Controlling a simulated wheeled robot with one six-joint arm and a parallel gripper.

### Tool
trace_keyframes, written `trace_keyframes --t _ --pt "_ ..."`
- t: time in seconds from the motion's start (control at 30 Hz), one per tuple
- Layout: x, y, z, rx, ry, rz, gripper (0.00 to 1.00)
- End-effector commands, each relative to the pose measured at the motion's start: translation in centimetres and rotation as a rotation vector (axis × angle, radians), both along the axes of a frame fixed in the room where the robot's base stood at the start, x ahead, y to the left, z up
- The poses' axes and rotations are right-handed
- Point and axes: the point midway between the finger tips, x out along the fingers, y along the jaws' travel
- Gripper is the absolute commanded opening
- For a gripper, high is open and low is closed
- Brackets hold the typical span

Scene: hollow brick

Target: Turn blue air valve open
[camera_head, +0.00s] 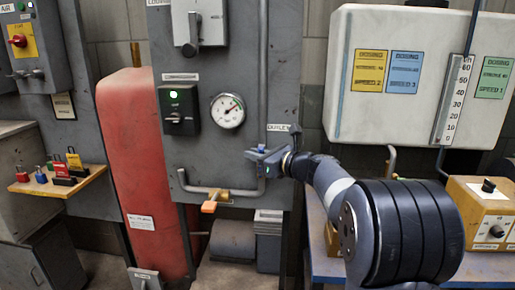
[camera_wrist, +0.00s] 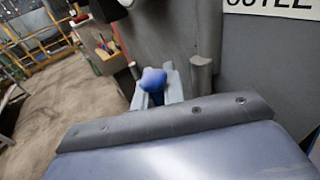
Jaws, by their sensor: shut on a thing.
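The blue air valve handle (camera_wrist: 153,79) shows in the wrist view as a rounded blue end between the two pale fingers of my gripper (camera_wrist: 157,92). In the head view my gripper (camera_head: 265,160) is at the right edge of the grey panel, just below the outlet label (camera_head: 279,127). It is shut on the blue handle. Only small blue bits show there, and the fingers hide most of the valve. I cannot tell the handle's exact angle.
A grey pipe (camera_head: 240,190) with a brass valve and orange handle (camera_head: 209,206) runs just below my gripper. A pressure gauge (camera_head: 228,111) and green-lit switch box (camera_head: 179,110) are up left. A red tank (camera_head: 143,165) stands left. A white dosing tank (camera_head: 405,125) and yellow box (camera_head: 487,215) are right.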

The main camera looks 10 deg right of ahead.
Motion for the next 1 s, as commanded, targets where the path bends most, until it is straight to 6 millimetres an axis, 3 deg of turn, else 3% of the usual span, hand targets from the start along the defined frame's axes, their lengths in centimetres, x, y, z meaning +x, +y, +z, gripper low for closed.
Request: trace_keyframes --t 0.03,0.5,0.53,0.77,1.0 --pt "0.05 0.14 0.85 -0.012 -0.001 -0.001 0.0" --pt "0.14 0.36 0.47 -0.05 0.005 -0.001 0.0" --pt "0.14 0.36 0.48 -0.05 0.005 -0.001 0.12" --pt "0.13 0.37 0.32 -0.049 0.01 0.0 0.31" --pt "0.09 0.33 0.15 -0.049 0.012 -0.001 0.33"
